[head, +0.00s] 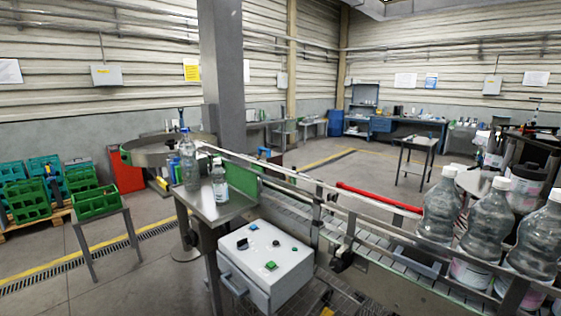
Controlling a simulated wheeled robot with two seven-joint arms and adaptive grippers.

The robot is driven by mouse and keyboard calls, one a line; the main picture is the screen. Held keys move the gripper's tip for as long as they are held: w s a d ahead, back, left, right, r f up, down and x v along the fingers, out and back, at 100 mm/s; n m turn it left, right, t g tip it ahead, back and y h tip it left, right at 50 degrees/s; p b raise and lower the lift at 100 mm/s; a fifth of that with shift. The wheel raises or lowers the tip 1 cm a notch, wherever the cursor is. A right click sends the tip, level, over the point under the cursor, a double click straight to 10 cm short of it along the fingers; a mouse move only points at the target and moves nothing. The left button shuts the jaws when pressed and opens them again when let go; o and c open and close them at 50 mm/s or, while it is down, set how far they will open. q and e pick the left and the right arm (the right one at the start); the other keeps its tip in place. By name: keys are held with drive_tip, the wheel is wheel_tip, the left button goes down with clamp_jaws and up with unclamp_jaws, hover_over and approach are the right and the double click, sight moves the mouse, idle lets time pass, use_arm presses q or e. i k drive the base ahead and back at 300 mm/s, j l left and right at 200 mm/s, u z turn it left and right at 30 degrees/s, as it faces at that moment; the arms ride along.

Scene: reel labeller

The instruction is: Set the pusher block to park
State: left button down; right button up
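A white control box (264,275) stands at the front centre, beside the conveyor. Its top carries a black knob (242,244), a blue button (254,227), a green control (271,266) and other small controls. I see nothing I can surely name as the pusher block. Labels on the box are too small to read. Neither of my grippers is in the head view.
The conveyor (385,243) runs to the right, where several large clear bottles (490,215) stand. A small metal table (213,207) holds two bottles. A green crate (96,203) sits on a stand at left. A grey column (222,75) rises behind. Floor at left front is clear.

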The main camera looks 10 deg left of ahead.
sight(272, 157)
drive_tip(key=i+j+u, duration=0.15)
drive_tip(key=j+u, duration=0.15)
drive_tip(key=j, duration=0.15)
drive_tip(key=i+j+u, duration=0.3)
drive_tip(key=j, duration=0.15)
drive_tip(key=i+j+u, duration=0.95)
drive_tip(key=i, duration=0.75)
drive_tip(key=i+z, duration=0.3)
drive_tip(key=z, duration=0.15)
drive_tip(key=i+j+z, duration=0.2)
drive_tip(key=z, duration=0.25)
drive_tip(key=i+j+z, duration=0.1)
drive_tip(key=z, duration=0.35)
drive_tip(key=i+j+z, duration=0.15)
drive_tip(key=z, duration=0.3)
drive_tip(key=i+j+z, duration=0.2)
drive_tip(key=z, duration=0.2)
drive_tip(key=i+j+z, duration=0.1)
drive_tip(key=j+z, duration=0.15)
drive_tip(key=z, duration=0.2)
